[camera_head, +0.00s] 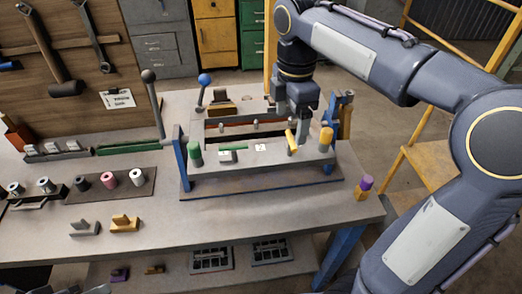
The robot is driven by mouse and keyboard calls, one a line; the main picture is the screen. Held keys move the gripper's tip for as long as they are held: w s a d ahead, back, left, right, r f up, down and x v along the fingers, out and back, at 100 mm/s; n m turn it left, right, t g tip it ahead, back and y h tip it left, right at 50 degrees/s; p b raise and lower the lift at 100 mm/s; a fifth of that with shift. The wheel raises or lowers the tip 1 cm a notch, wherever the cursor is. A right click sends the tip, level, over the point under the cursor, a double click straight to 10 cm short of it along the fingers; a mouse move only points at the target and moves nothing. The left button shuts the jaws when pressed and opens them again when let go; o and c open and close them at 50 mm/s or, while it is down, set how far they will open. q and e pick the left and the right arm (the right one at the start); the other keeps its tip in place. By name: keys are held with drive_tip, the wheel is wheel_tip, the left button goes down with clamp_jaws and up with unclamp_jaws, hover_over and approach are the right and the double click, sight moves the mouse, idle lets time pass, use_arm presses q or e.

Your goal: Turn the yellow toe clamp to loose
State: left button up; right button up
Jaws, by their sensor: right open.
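The yellow toe clamp shows as a short yellow lever (291,141) standing tilted on the grey fixture block (275,160), right of its middle. My right gripper (294,119) points down just above and behind this lever. Its jaws are open; I cannot tell whether a finger touches the lever. A yellow cylinder (326,140) stands at the block's right end. A green lever (233,148) lies almost flat on the block's left part, beside a green cylinder (195,154). Small white labels (260,148) sit on the block. My left gripper is not in view.
The fixture stands between blue uprights (181,150) on the grey workbench (200,225). A blue-knobbed lever (204,80) and a dark-knobbed lever (149,76) rise behind. A purple-and-yellow piece (363,187) stands near the right edge. The front middle of the bench is clear.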

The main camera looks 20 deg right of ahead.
sight(291, 138)
wheel_tip(291, 138, down, 8)
drive_tip(key=shift+d+r+b, duration=0.15)
drive_tip(key=shift+r+b, duration=0.1)
drive_tip(key=shift+b, duration=0.05)
drive_tip(key=shift+s, duration=0.1)
drive_tip(key=c, duration=0.7)
drive_tip(key=shift+r, duration=0.1)
drive_tip(key=shift+c, duration=0.2)
